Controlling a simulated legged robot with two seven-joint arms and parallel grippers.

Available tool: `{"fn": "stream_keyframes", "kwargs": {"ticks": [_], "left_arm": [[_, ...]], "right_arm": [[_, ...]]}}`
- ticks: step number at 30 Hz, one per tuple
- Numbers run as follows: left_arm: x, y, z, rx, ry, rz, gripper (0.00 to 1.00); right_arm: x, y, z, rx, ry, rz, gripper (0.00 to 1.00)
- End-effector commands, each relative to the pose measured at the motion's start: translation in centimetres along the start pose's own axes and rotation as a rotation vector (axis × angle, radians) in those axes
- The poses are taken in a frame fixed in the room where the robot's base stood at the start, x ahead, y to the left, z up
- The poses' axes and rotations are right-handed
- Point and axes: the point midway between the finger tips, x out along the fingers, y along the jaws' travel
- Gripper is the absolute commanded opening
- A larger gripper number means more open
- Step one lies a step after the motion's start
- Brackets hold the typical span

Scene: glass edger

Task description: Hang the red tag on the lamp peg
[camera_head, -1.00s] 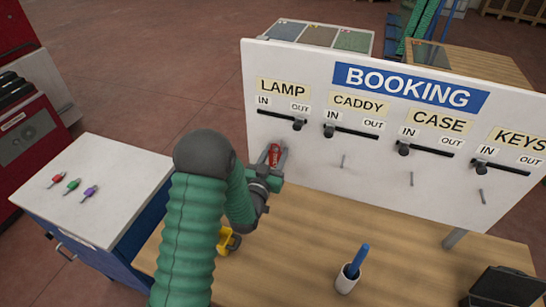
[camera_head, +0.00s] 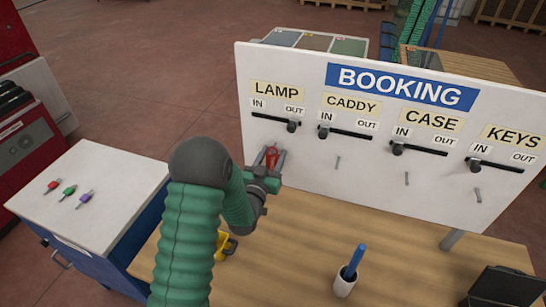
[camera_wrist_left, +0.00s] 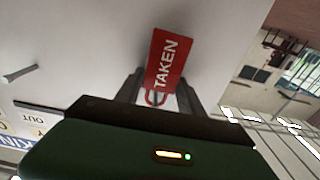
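The red tag (camera_head: 271,157), marked TAKEN in the left wrist view (camera_wrist_left: 167,62), hangs with its ring end toward my left gripper at the white board, below the LAMP label. My left gripper (camera_head: 270,160) is open, its fingers apart on either side of the tag; in the left wrist view (camera_wrist_left: 162,88) a gap shows beside the tag. The lamp peg is hidden behind the tag and gripper, so I cannot tell whether the ring is around it. My right gripper is not in view.
The booking board (camera_head: 310,175) stands over the wooden table (camera_head: 290,240). Bare pegs show under CADDY (camera_head: 337,162), CASE (camera_head: 407,179) and KEYS (camera_head: 478,195). A cup with a blue pen (camera_head: 345,283) and a yellow object (camera_head: 229,246) are on the table. Small coloured items (camera_head: 69,190) lie on the left cabinet.

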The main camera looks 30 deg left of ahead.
Motion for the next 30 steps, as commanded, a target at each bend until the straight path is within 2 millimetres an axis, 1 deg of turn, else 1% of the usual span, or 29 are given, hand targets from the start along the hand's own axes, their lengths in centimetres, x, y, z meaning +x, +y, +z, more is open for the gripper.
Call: {"fn": "stream_keyframes", "kwargs": {"ticks": [1,3,30], "left_arm": [[0.15,0.22,-0.14,0.000,0.004,0.005,0.58],[0.15,0.28,-0.14,0.000,0.004,0.006,0.65],[0.16,0.75,-0.08,-0.002,0.002,0.015,0.65]], "right_arm": [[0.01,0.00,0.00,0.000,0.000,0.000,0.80],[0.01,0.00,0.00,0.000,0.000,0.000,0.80],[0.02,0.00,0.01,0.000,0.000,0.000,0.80]]}}
